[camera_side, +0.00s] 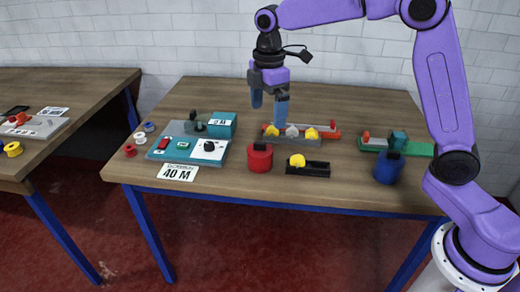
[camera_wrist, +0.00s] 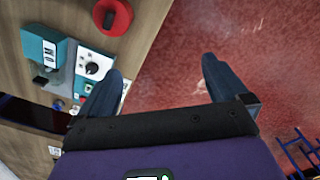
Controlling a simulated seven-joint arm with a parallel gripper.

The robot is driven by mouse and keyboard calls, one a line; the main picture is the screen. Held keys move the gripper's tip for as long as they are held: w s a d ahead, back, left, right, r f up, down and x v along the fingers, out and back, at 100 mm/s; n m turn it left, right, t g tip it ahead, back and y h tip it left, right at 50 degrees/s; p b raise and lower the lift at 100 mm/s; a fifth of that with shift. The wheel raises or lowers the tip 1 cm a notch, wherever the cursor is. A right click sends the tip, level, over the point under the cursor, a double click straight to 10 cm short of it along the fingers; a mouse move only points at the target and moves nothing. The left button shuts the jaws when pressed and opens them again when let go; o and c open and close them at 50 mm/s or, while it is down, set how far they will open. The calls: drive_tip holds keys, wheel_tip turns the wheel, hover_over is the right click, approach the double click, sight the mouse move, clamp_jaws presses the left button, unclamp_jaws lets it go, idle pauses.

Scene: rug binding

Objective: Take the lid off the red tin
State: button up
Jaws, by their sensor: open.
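The red tin (camera_side: 260,161) stands upright near the front edge of the wooden table in the side view. Its lid, with a dark knob (camera_side: 260,145), sits on top. In the wrist view the round red tin (camera_wrist: 122,17) shows at the top, left of centre, seen from above with the dark knob in its middle. My gripper (camera_side: 269,106) is open and empty, with its blue fingers pointing down, above the table and higher than the tin. In the wrist view my gripper (camera_wrist: 162,72) has its fingers apart, with floor between them and the tin beyond.
A teal machine (camera_side: 190,148) is left of the tin. A black holder with a yellow piece (camera_side: 307,167) is right of it, and a rack with several spools (camera_side: 292,135) is behind. A blue tin (camera_side: 386,172) stands farther right. A second table (camera_side: 70,95) is at left.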

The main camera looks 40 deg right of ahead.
drive_tip(key=n, duration=0.1)
approach(260, 143)
wheel_tip(260, 143, down, 10)
drive_tip(key=shift+r, duration=0.1)
idle(0.7)
drive_tip(key=c, duration=0.8)
